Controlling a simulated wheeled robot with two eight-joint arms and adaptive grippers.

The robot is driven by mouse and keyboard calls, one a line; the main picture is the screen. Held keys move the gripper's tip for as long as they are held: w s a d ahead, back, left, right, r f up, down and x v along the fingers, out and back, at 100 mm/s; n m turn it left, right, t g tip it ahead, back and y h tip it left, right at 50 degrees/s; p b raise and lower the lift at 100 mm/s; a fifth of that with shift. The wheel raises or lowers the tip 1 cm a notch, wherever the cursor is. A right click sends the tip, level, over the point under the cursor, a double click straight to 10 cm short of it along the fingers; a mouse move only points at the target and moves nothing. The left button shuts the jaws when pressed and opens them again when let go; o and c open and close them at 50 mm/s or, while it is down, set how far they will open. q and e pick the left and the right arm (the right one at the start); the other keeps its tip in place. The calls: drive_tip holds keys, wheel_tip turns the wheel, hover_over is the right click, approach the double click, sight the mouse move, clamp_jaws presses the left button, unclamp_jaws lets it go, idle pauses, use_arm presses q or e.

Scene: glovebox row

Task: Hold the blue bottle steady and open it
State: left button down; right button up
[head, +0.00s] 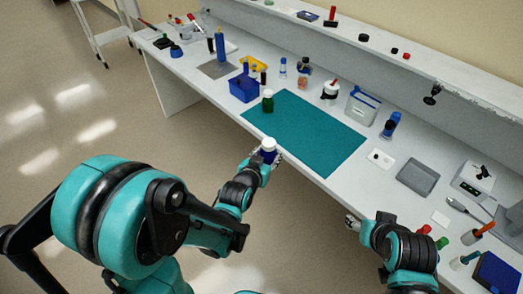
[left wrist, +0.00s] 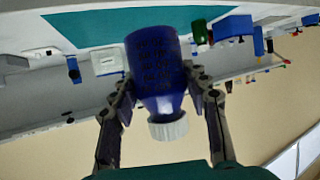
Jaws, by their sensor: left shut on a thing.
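The blue bottle (head: 267,155) has a white cap (head: 268,144), which is on it. My left gripper (head: 266,163) is shut on the bottle and holds it at the front edge of the table, clear of the mat. The left wrist view shows the blue bottle (left wrist: 157,65) between the two fingers of the left gripper (left wrist: 165,95), with its white cap (left wrist: 168,128) uncovered. My right gripper (head: 353,222) is near the table's front edge, apart from the bottle. It is small and its fingers are unclear.
A teal mat (head: 310,135) lies on the white table, with a green bottle (head: 267,102) at its far left part. Most of the mat is clear.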

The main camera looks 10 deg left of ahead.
drive_tip(key=shift+c, duration=0.5)
drive_tip(key=w+a+r+m+g, duration=0.3)
drive_tip(key=w+a+r+m, duration=0.1)
drive_tip(key=w+a+m, duration=0.4)
drive_tip(key=w+a+r+m+g, duration=0.2)
drive_tip(key=w+a+r+m, duration=0.2)
drive_tip(key=w+a+m, duration=0.4)
drive_tip(key=w+a+f+m+g, duration=0.2)
drive_tip(key=w+a+f+m, duration=0.1)
drive_tip(key=w+a+m, duration=0.15)
use_arm(q)
drive_tip(key=w+d+f+m+g+h, duration=0.1)
drive_tip(key=d+f+m+g+h, duration=0.3)
drive_tip(key=d+m+h, duration=0.4)
drive_tip(key=shift+w+d+f, duration=0.2)
drive_tip(key=shift+d+f, duration=0.6)
drive_tip(key=shift+d, duration=0.2)
use_arm(e)
wheel_tip(320, 180, down, 7)
drive_tip(key=shift+w+d+f, duration=0.2)
drive_tip(key=shift+w+d, duration=0.1)
drive_tip(key=shift+w, duration=0.05)
